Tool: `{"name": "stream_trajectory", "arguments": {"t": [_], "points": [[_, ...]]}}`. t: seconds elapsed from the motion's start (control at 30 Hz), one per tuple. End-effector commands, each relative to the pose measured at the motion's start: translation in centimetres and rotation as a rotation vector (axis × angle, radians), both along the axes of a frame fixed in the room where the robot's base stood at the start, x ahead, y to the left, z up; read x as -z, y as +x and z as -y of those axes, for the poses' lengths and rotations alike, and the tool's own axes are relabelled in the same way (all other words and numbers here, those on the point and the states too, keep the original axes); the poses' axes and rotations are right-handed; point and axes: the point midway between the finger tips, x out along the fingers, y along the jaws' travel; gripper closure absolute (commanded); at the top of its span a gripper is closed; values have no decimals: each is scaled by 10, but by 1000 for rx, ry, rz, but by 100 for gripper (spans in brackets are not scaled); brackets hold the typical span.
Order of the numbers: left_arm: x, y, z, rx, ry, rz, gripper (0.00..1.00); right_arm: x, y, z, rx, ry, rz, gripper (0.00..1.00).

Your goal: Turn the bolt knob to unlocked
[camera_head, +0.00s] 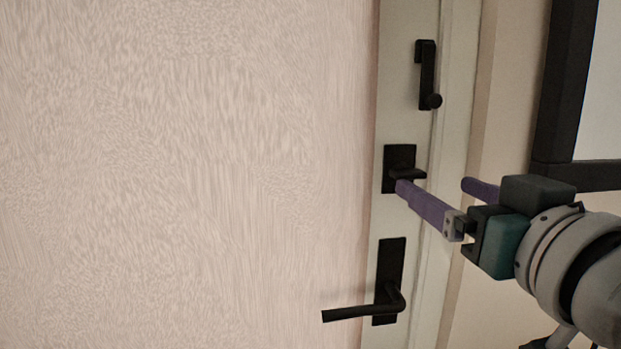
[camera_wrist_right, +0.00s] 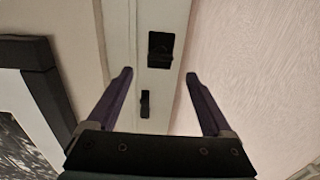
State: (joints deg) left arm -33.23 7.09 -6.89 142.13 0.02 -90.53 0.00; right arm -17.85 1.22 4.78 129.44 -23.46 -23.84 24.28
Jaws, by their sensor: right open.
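The bolt knob (camera_head: 408,174) is a small dark thumb-turn on a black plate (camera_head: 399,158), on the pale door edge. In the head view it points sideways to the right. In the right wrist view the black plate (camera_wrist_right: 160,50) shows beyond the fingertips, and the knob's angle is hard to make out there. My right gripper (camera_head: 435,186) is open and empty, with purple fingers. In the head view one fingertip overlaps the plate's lower part just under the knob; I cannot tell whether it touches. The right wrist view shows both fingers (camera_wrist_right: 158,75) wide apart. My left gripper is not in view.
A black lever handle (camera_head: 388,290) sits below the bolt, and a dark latch (camera_head: 427,75) sits above it. A textured pale door panel (camera_head: 180,170) fills the left. A dark-framed panel (camera_head: 550,90) hangs on the wall at right, near my right arm.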

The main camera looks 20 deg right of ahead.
Motion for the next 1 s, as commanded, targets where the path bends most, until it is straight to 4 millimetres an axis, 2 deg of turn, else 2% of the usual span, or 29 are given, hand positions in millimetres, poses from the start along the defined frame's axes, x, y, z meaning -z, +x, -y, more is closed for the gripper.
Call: {"name": "stream_trajectory", "arguments": {"t": [0.1,0.33,0.5,0.77,1.0], "points": [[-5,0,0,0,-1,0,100,-3,24,6,-1,-1,2,15],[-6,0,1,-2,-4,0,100,0,58,13,-1,0,-1,15],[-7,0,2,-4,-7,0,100,0,69,16,-1,0,-2,15],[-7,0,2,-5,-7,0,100,0,70,16,-1,0,-2,15],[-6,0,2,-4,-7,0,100,0,69,16,-1,0,-2,42]]}}
